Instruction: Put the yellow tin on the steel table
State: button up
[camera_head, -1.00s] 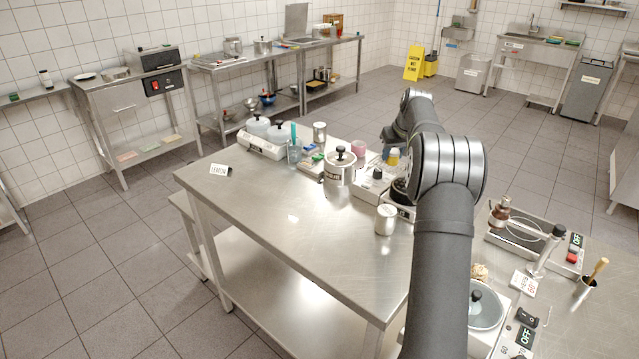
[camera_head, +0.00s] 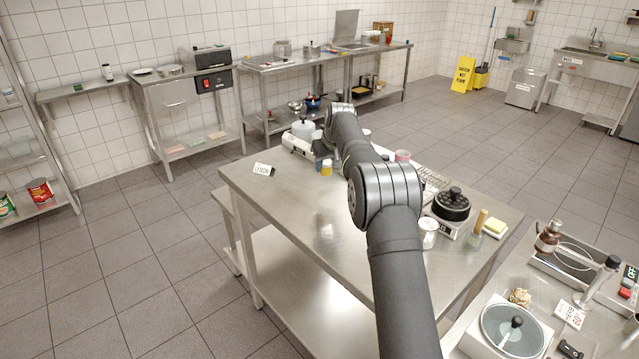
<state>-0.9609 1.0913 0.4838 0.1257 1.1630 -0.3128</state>
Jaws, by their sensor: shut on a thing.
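The yellow tin (camera_head: 327,169) is small, with a pale top, and shows at the far left part of the steel table (camera_head: 305,215), right of the LEMON card. My gripper (camera_head: 325,157) is small and dark in this view, at the end of my arm, directly above the tin and shut on it. The fingers are partly hidden and too small to make out well. I cannot tell whether the tin touches the table top or hangs just above it.
The LEMON card (camera_head: 263,169) stands left of the tin. A white unit with pale lidded tubs (camera_head: 302,129) is close behind. The table's front left is bare.

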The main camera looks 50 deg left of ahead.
jog(key=s+a+f, duration=0.1)
jog(key=a, duration=0.1)
jog(key=s+a+f, duration=0.1)
jog(key=a, duration=0.1)
jog(key=s+a+f, duration=0.1)
jog(key=a+f, duration=0.1)
jog(key=shift+f, duration=0.1)
jog(key=shift+d+f, duration=0.1)
jog(key=shift+f, duration=1.8)
jog(key=shift+f, duration=0.15)
jog(key=o, duration=1)
jog(key=v, duration=1.2)
